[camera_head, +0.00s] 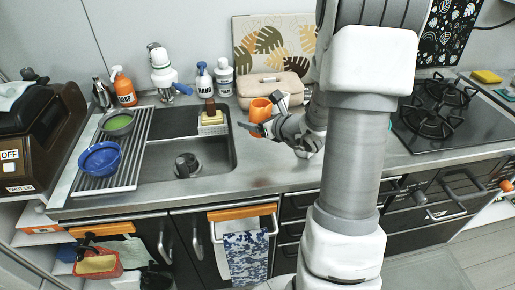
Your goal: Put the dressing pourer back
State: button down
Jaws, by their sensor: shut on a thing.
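An orange, cup-shaped vessel (260,109), apparently the dressing pourer, is at my gripper (264,117), just right of the sink. It looks roughly upright. My gripper reaches it from the right, with one dark finger at its lower left and another at its upper right, and is shut on it. The gripper covers its lower right side. I cannot tell whether its base touches the counter (270,170).
The sink (212,155) holds a dark drain part. A drying rack (120,150) with a blue bowl (100,158) and a green bowl (117,122) is left. A beige case (273,88) stands behind the gripper. Several bottles line the wall. The stove (440,110) is right. The front counter is clear.

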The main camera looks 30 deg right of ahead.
aim_at(255, 148)
notch_tip(255, 148, down, 8)
jog(key=shift+r+b, duration=0.2)
jog(key=shift+b, duration=0.6)
jog(key=shift+f+b, duration=0.3)
grip_release()
jog(key=shift+r+p, duration=0.2)
jog(key=shift+p, duration=0.35)
jog(key=p+v, duration=0.1)
jog(key=v, duration=0.5)
jog(key=p+v, duration=0.1)
jog(key=v, duration=0.6)
jog(key=shift+s+f, duration=0.15)
jog(key=shift+f, duration=0.1)
jog(key=shift+s+d+r+p, duration=0.1)
jog(key=shift+s+p, duration=0.05)
jog(key=shift+p, duration=0.9)
